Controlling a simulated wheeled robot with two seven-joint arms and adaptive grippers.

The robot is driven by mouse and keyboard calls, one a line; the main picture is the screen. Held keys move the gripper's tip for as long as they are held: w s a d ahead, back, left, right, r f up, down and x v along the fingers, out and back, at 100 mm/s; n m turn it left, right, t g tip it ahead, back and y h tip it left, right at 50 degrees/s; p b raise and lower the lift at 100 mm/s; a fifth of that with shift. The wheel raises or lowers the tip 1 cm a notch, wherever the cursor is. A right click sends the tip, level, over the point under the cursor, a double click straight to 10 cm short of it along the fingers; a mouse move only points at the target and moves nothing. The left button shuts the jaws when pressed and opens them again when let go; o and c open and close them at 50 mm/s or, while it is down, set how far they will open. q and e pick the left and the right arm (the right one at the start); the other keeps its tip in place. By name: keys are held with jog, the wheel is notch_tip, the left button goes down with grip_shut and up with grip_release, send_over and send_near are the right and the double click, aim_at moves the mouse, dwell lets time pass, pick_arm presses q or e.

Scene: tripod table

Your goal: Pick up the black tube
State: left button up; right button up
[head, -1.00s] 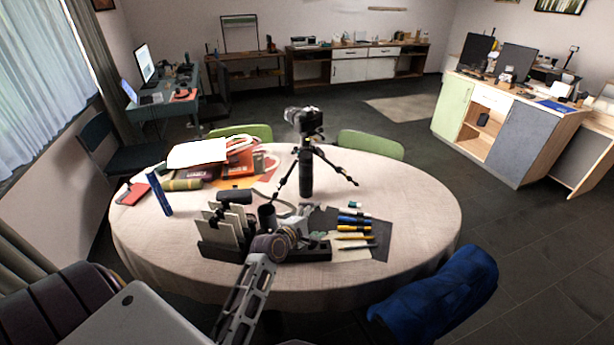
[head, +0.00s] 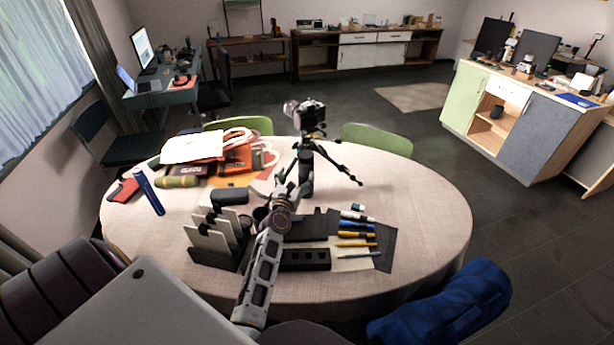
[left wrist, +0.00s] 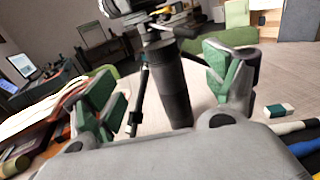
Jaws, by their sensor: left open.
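The black tube (head: 307,172) stands upright on the round table, beneath the camera tripod (head: 325,152). In the left wrist view the tube (left wrist: 172,88) stands between my spread green-padded fingers, with a gap on each side. My left gripper (head: 291,190) is open and empty, reaching from the near edge toward the tube; it also shows in the left wrist view (left wrist: 162,86). A thin tripod leg (left wrist: 139,105) passes just left of the tube there. My right gripper is not in view.
A dark cup (head: 261,215) is beside my gripper. The table's right side is clear.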

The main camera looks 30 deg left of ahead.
aim_at(304, 161)
pick_arm(q)
jog(key=shift+x, duration=4.3)
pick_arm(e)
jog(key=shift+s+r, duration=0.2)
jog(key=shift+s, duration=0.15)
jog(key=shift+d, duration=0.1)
pick_arm(q)
jog(key=shift+f+p+x, duration=0.15)
jog(key=shift+x, duration=0.6)
jog(key=shift+f+p+x, duration=0.15)
jog(key=shift+f+x, duration=0.05)
jog(key=shift+x, duration=1.6)
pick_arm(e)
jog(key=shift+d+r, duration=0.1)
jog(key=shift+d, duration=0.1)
